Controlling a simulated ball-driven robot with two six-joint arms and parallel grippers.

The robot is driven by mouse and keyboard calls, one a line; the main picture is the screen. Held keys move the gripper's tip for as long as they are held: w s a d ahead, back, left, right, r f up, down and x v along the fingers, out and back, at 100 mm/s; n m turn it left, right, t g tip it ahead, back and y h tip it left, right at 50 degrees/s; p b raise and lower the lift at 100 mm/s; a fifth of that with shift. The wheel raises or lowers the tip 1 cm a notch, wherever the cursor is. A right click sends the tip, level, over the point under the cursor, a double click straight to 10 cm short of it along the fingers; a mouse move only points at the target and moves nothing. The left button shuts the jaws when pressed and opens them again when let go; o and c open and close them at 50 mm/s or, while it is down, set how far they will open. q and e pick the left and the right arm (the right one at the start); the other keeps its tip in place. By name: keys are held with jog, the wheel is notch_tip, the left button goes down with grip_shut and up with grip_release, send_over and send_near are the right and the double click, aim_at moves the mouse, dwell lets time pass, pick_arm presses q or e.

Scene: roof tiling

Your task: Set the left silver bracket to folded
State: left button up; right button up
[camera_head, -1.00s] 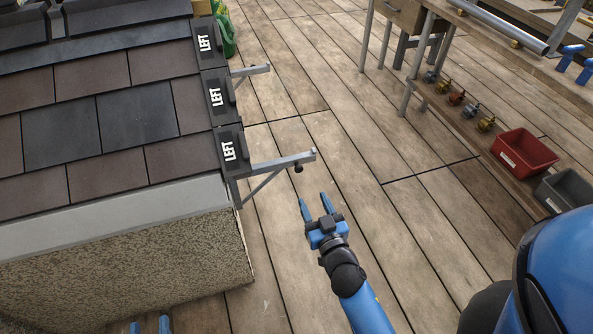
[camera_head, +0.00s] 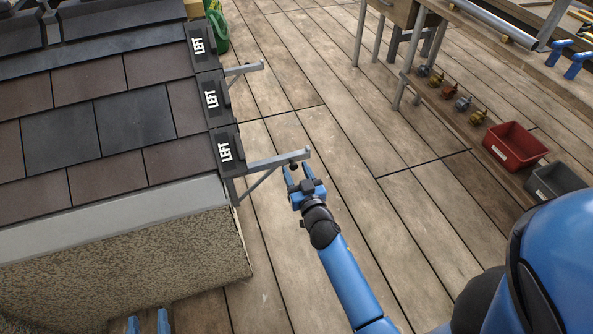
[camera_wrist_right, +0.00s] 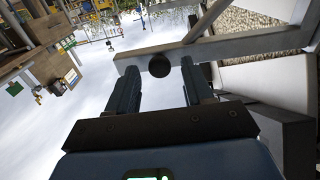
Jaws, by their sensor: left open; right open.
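A silver bracket (camera_head: 275,162) sticks out from the roof's near corner, its diagonal brace below it and a dark round knob (camera_head: 293,166) near its outer end. A second silver bracket (camera_head: 245,69) sticks out farther along the same edge. My right gripper (camera_head: 297,170) is open at the near bracket's outer end. In the right wrist view the knob (camera_wrist_right: 159,66) shows between the open fingers, with the bracket bar (camera_wrist_right: 230,45) crossing just beyond them; whether they touch is unclear. My left gripper (camera_head: 148,322) is open and empty at the bottom edge, in front of the speckled wall.
A workbench with a lower shelf stands at the right, with several small metal fittings (camera_head: 462,103), a red bin (camera_head: 514,146) and a grey bin (camera_head: 553,182). The plank floor (camera_head: 345,130) between is clear.

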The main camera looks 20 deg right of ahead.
jog(key=shift+w, duration=0.15)
grip_shut()
dwell(0.4)
